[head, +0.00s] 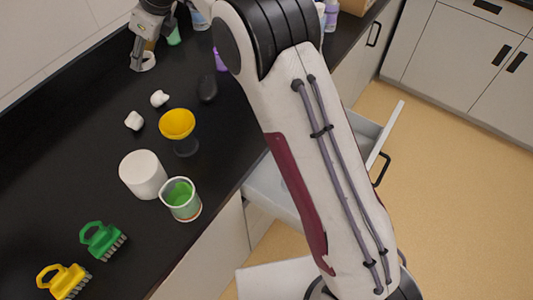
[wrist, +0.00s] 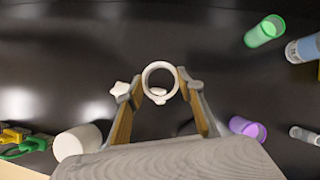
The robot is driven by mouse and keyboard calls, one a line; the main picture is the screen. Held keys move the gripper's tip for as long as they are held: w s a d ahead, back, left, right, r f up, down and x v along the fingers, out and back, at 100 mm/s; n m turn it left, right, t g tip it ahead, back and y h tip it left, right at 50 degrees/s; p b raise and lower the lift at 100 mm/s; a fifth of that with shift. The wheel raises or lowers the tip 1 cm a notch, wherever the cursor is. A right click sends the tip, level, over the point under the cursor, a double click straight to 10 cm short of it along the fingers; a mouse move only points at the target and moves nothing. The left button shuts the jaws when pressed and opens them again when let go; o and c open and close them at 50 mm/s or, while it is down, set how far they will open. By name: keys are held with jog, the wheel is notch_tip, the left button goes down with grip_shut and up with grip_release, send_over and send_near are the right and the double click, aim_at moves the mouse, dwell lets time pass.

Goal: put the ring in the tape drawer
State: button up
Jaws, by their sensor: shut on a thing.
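The white ring (wrist: 160,64) is between my gripper's fingertips (wrist: 160,86) in the wrist view, its opening facing the camera. My gripper is shut on it, with one finger at each side. In the head view the ring (head: 149,67) shows small at the top left beside my gripper (head: 141,66), over the far part of the black counter; its exact height is hard to tell. A pulled-out drawer (head: 378,144) shows to the right, below the counter's front edge. My arm hides part of it, and no label can be read.
On the counter (head: 60,180) stand a yellow funnel (head: 177,122), a white cylinder (head: 143,175), a beaker of green liquid (head: 181,200), green (head: 102,240) and yellow (head: 65,282) brushes and two small white pieces (head: 134,120). A purple cup (wrist: 248,128) and a green cup (wrist: 264,32) are near my gripper.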

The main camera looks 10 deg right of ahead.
jog(key=w+d+r+m+t+h, duration=0.1)
jog(key=w+d+m, duration=0.2)
jog(key=d, duration=1.4)
jog(key=w+d+m+t+h, duration=0.1)
jog(key=w+d+m, duration=0.2)
jog(key=d, duration=1.3)
jog(key=w+d+r+m+t+h, duration=0.1)
jog(key=w+d+m, duration=0.2)
jog(key=d, duration=1.4)
jog(key=s+d+f+m+h, duration=0.1)
jog(key=s+d+f, duration=0.35)
jog(key=f, duration=0.25)
jog(key=s+d+f+m+h, duration=0.1)
jog(key=s+d+f+m, duration=0.1)
jog(key=s+d+f, duration=0.3)
jog(key=s+a+f+n+g+y, duration=0.1)
jog(key=s+a+f+n+y, duration=0.1)
jog(key=s+a+f+n, duration=0.4)
jog(key=s+a+f+n+g+y, duration=0.2)
jog(key=s+a+f+n, duration=0.5)
jog(key=a, duration=0.6)
notch_tip(320, 180, down, 2)
jog(key=shift+s+f+g+y, duration=0.1)
jog(key=shift+s+g+y, duration=0.15)
jog(key=shift+y, duration=0.45)
jog(key=shift+w+f, duration=0.1)
jog(key=shift+f, duration=3)
